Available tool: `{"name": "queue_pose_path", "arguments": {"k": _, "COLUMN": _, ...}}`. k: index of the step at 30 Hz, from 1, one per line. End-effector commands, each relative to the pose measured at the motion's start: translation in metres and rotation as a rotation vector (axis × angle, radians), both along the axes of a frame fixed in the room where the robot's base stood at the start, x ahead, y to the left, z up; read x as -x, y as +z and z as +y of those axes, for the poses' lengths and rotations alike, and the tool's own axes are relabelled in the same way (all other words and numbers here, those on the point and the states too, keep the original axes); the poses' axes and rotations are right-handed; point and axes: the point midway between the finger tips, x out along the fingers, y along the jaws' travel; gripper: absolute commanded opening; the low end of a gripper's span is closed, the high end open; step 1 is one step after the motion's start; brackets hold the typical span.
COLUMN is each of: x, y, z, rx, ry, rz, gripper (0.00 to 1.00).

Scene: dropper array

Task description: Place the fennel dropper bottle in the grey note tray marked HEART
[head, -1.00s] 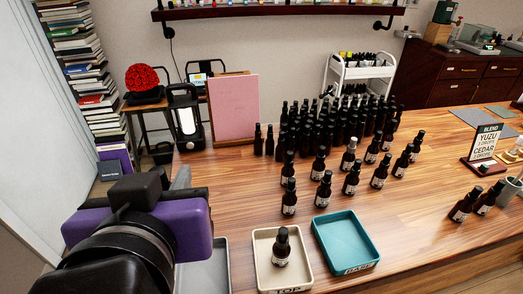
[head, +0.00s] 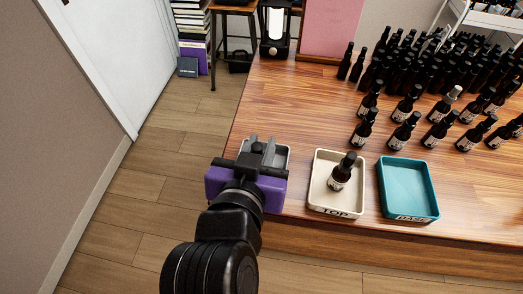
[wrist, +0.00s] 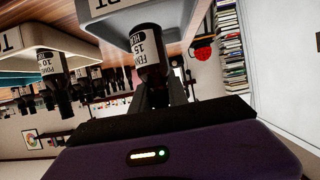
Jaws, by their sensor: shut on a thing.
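The fennel dropper bottle (wrist: 150,52) shows in the wrist view, dark, with a white label reading FEN and 15. My gripper (wrist: 167,97) is shut on its cap end. In the head view my gripper (head: 262,146) is over the grey tray (head: 283,156) at the table's left front corner, and the bottle is hidden there. In the wrist view, which is upside down, the grey tray (wrist: 122,20) shows a marking ending in RT. The bottle's base overlaps this tray's outline; I cannot tell whether it touches the tray floor.
The cream TOP tray (head: 317,190), just to the right, holds one bottle (head: 342,172). The teal BASE tray (head: 405,185) beside it is empty. Many dark bottles (head: 430,72) stand farther back on the right. The wooden table between is clear.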

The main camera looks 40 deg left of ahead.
Motion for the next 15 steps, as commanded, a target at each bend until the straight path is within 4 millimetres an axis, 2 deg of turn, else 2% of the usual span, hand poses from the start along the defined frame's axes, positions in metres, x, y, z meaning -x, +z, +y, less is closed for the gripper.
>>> {"name": "queue_pose_path", "arguments": {"k": 1, "x": 0.000, "y": -0.010, "z": 0.000, "rx": 0.005, "ry": 0.000, "rz": 0.002, "gripper": 0.00}}
{"name": "queue_pose_path", "arguments": {"k": 5, "x": 0.000, "y": -0.022, "z": 0.000, "rx": 0.002, "ry": 0.000, "rz": 0.001, "gripper": 0.00}}
{"name": "queue_pose_path", "arguments": {"k": 15, "x": 0.000, "y": -0.024, "z": 0.000, "rx": 0.000, "ry": 0.000, "rz": -0.001, "gripper": 0.00}}
